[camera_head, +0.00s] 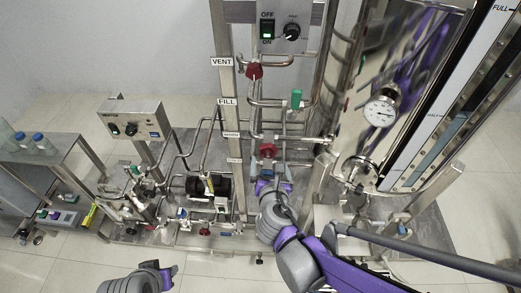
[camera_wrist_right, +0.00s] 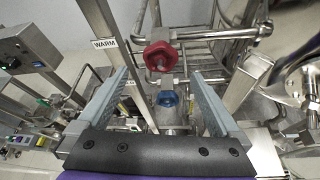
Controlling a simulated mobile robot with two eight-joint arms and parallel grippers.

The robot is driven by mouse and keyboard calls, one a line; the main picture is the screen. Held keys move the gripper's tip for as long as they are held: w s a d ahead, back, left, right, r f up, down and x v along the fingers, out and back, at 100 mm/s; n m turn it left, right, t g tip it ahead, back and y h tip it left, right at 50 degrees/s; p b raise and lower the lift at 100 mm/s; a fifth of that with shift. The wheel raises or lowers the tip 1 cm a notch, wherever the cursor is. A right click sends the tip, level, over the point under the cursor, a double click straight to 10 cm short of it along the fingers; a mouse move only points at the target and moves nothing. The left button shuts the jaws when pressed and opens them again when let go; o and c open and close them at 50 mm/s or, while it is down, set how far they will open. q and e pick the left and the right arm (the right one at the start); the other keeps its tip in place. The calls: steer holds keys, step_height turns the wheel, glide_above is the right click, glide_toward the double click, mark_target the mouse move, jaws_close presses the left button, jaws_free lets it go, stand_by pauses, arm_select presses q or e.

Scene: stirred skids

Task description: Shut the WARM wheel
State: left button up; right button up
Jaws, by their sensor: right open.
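A red wheel (camera_wrist_right: 160,56) is ahead of my right gripper (camera_wrist_right: 160,80), beside a post with a WARM label (camera_wrist_right: 104,43). It appears to be the lower red wheel (camera_head: 267,151) in the head view. The right gripper also shows in the head view (camera_head: 272,181), just below that wheel. Its fingers are open and apart, with nothing visibly held. A blue wheel (camera_wrist_right: 168,98) shows lower down, between the fingers in the wrist view. A grey and purple end of my left arm (camera_head: 160,274) shows at the bottom left, far from the wheel; its jaws are not clear.
Another red wheel (camera_head: 254,71) and a green handle (camera_head: 296,98) are higher on the pipes. A steel tank with a gauge (camera_head: 381,111) stands to the right. A control box (camera_head: 136,120) and a cart with bottles (camera_head: 42,142) are at the left. Steel pipes crowd around the wheels.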

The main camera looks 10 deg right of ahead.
mark_target(268, 153)
steer(key=b+x, duration=0.1)
steer(key=x, duration=0.8)
steer(key=shift+w, duration=0.1)
steer(key=shift+c, duration=0.3)
steer(key=c, duration=1.3)
steer(key=shift+o, duration=0.2)
